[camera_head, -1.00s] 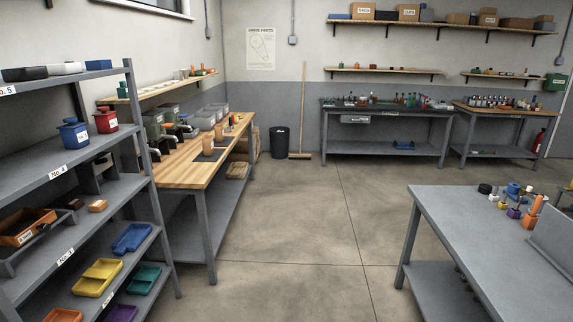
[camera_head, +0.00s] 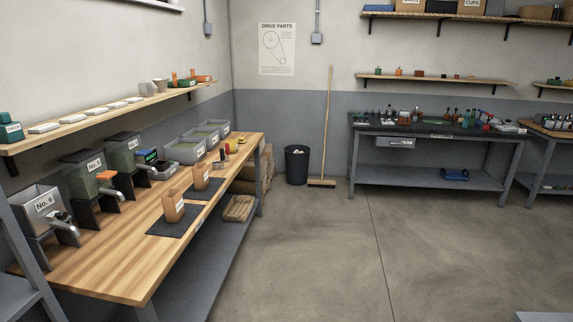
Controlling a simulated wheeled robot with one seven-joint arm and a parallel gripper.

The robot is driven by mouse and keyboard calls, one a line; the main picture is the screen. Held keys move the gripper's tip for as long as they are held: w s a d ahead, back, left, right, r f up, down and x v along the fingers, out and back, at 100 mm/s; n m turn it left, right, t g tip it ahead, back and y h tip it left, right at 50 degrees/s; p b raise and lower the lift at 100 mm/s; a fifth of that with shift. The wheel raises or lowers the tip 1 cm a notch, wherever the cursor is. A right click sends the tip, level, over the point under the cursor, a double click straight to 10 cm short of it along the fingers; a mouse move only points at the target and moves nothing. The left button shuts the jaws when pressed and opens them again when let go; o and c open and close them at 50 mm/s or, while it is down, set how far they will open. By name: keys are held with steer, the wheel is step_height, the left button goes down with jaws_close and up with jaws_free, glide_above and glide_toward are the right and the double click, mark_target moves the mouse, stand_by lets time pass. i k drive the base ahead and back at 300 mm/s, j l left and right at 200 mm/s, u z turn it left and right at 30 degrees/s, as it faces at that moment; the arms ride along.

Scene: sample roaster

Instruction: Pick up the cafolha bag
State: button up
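Two small open brown paper bags stand on dark mats on the wooden bench at the left. The nearer bag (camera_head: 173,205) stands on the nearer mat (camera_head: 158,227). The farther bag (camera_head: 201,175) stands on the farther mat (camera_head: 214,184). Each has a pale label, too small to read, so I cannot tell which is the cafolha bag. My gripper is not in view.
Several roasters, one a grey machine marked No. 6 (camera_head: 38,205), line the bench's wall side, with grey bins (camera_head: 184,151) beyond. A black bin (camera_head: 297,166) and broom (camera_head: 327,130) stand behind. The concrete floor (camera_head: 320,250) is clear.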

mark_target(174, 206)
steer(key=i+j+u, duration=0.2)
steer(key=i, duration=0.4)
steer(key=i+l+u, duration=0.25)
steer(key=i, duration=0.3)
steer(key=i+u, duration=0.2)
steer(key=i, duration=0.4)
steer(key=i+l+u, duration=0.2)
steer(key=i, duration=0.35)
steer(key=i+j+u, duration=0.15)
steer(key=u, duration=0.35)
steer(key=i+j+u, duration=0.15)
steer(key=j+u, duration=0.2)
steer(key=u, duration=0.15)
steer(key=i+j+u, duration=0.1)
steer(key=u, duration=0.4)
steer(key=i+u, duration=0.45)
steer(key=k, duration=0.1)
